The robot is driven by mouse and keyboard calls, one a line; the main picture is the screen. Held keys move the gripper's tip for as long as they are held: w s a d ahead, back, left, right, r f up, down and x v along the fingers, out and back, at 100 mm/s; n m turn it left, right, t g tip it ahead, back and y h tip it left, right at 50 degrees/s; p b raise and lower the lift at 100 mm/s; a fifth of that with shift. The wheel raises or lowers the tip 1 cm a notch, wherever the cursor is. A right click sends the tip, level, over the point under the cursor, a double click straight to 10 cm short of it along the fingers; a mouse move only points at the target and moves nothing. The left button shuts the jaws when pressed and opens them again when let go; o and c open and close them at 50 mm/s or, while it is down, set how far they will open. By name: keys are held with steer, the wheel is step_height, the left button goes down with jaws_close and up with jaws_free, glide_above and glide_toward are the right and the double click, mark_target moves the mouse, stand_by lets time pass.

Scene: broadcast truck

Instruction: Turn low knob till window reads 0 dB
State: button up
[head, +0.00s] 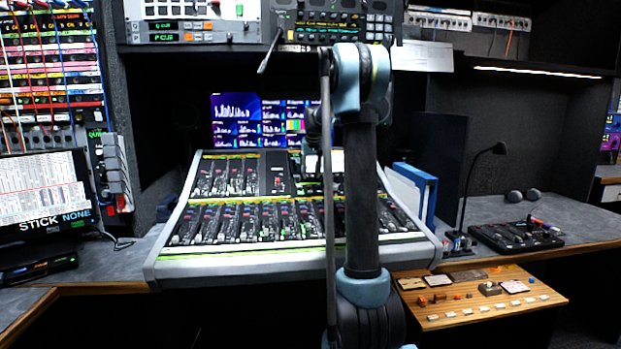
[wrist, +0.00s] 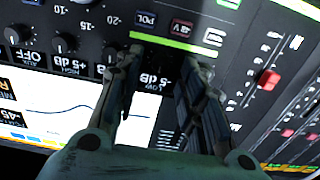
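The mixing console (head: 240,255) stands on the desk ahead. In the wrist view, its panel shows a LOW label with a small window (wrist: 155,78) that reads 5 dB; its sign is hard to tell. My gripper (wrist: 160,62) is over this panel, its two fingers apart on either side of the dark LOW knob area. The knob itself is mostly lost in shadow between the fingers, and I cannot tell whether they touch it. In the head view, my arm hides most of the gripper.
More knobs sit left of the fingers, including the HIGH knob (wrist: 65,43). A lit screen (wrist: 60,98) lies below them. A red fader cap (wrist: 269,79) is to the right. A gooseneck lamp (head: 470,180) and a wooden panel (head: 480,312) stand right of the console.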

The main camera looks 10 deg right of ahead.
mark_target(311, 178)
steer(key=shift+x, duration=1.1)
jaws_close()
steer(key=shift+m, duration=0.3)
steer(key=shift+m, duration=2.5)
jaws_free()
